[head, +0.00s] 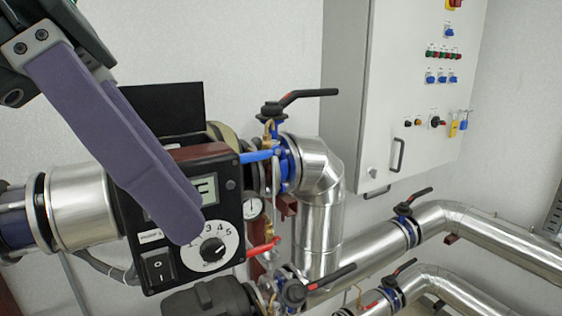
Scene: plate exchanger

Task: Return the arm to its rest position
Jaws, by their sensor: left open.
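My left gripper (188,218) comes in from the upper left with long purple fingers. It is open, and I see nothing held in it. The fingers overlap in this view, so the gap between them is hidden. Their tips appear in front of the black pump control box (232,262), over the left part of its dial (212,250). I cannot tell whether they touch it. The fingers hide part of the box's small display (207,190). My right gripper is not in view.
Silver pipes with black-handled valves (305,96) fill the middle and lower right. A blue lever (258,156) and a red lever (263,247) stick out beside the box. A grey control cabinet (400,80) hangs at the right. Bare wall shows at the upper middle.

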